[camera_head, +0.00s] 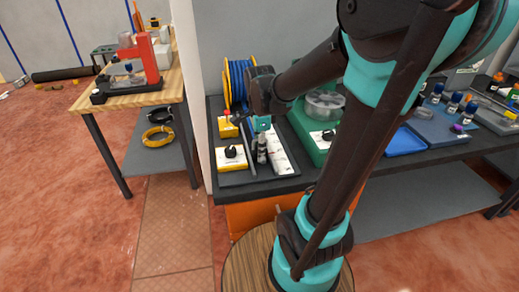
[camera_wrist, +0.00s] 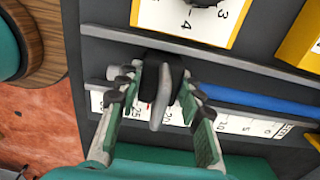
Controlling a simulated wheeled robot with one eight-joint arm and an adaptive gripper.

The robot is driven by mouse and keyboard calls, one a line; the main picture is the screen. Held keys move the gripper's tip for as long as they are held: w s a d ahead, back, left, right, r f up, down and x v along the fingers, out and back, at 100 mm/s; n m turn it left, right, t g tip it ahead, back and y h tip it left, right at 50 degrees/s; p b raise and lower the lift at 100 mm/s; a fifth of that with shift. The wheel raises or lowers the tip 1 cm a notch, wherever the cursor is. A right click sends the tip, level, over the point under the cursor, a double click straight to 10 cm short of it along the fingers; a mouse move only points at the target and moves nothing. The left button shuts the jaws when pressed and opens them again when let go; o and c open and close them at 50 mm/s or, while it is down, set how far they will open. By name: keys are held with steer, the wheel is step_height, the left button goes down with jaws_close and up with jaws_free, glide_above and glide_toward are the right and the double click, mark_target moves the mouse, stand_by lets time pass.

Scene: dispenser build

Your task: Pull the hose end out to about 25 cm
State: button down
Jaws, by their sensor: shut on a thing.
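My gripper (camera_wrist: 160,88) is shut on the dark hose end (camera_wrist: 163,68), which has a grey tab and sits in a grey channel. The blue hose (camera_wrist: 250,100) runs from it to the right along the channel. A white scale strip (camera_wrist: 230,122) lies beside the channel; the hose end is near its 20 and 25 marks, partly hiding them, so the exact reading is unclear. In the head view my gripper (camera_head: 262,125) is over the bench beside the white strip (camera_head: 281,152), in front of the blue hose reel (camera_head: 238,82).
A yellow box with a dial (camera_head: 231,158) and a smaller yellow box (camera_head: 228,128) stand left of the channel. A green housing (camera_head: 312,121) stands to the right. Blue trays (camera_head: 405,140) and bottles are farther right. A wall edge borders the bench's left side.

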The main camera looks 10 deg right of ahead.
steer(key=shift+s, duration=0.8)
stand_by(0.4)
steer(key=c, duration=0.9)
jaws_free()
steer(key=shift+r, duration=0.1)
